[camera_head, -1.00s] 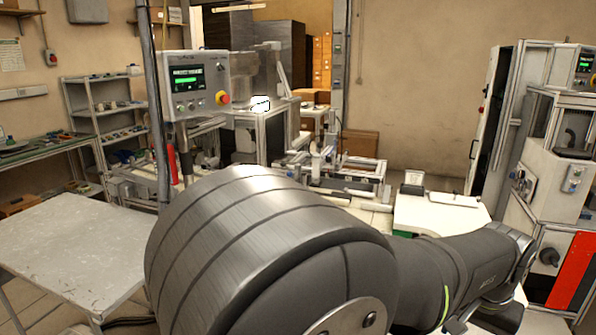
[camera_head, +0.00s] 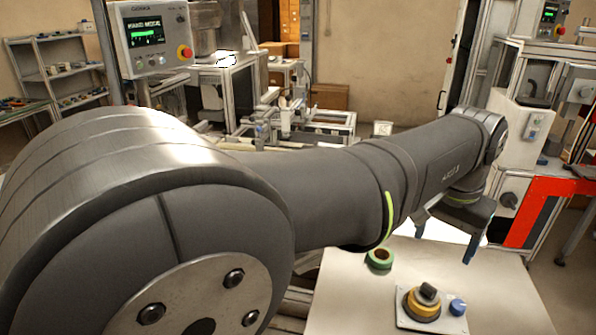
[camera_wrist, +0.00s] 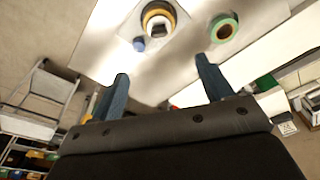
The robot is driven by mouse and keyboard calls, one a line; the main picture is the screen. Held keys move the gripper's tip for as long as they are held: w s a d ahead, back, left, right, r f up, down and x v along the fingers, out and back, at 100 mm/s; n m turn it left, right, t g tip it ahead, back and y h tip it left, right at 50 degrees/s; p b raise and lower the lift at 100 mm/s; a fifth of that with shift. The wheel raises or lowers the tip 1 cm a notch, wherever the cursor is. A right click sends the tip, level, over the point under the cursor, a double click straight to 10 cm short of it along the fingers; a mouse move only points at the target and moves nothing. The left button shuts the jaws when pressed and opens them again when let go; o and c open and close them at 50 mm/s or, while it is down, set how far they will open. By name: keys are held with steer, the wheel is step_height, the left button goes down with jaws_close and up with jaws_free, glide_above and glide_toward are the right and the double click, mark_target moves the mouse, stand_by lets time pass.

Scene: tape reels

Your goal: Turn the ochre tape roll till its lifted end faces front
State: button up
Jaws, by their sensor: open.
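The ochre tape roll (camera_head: 411,306) sits on a pale grey plate (camera_head: 447,324) on the white table, with a dark grey piece over its middle. It also shows at the top of the wrist view (camera_wrist: 149,12), around a dark centre. I cannot make out its lifted end in either view. My gripper (camera_head: 445,243) is open and empty, above the far side of the table and apart from the roll. In the wrist view its two blue-grey fingers (camera_wrist: 160,70) stand wide apart, with the roll beyond them.
A green tape roll (camera_head: 379,267) lies on the table behind and left of the plate. A blue knob (camera_head: 458,307) is right beside the ochre roll. The white table (camera_head: 350,300) is clear at its left. A machine with a red panel (camera_head: 523,215) stands at right.

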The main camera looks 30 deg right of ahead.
mark_target(430, 287)
steer(key=shift+m, duration=0.5)
steer(key=f, duration=0.5)
steer(key=d+f, duration=0.1)
steer(key=f, duration=0.4)
steer(key=d+f, duration=0.1)
steer(key=f, duration=0.4)
steer(key=shift+w+d+f, duration=0.1)
steer(key=shift+w+f, duration=0.05)
steer(key=shift+w, duration=0.05)
steer(key=shift+c, duration=0.4)
steer(key=c, duration=1.1)
steer(key=shift+o, duration=0.2)
steer(key=shift+n, duration=0.3)
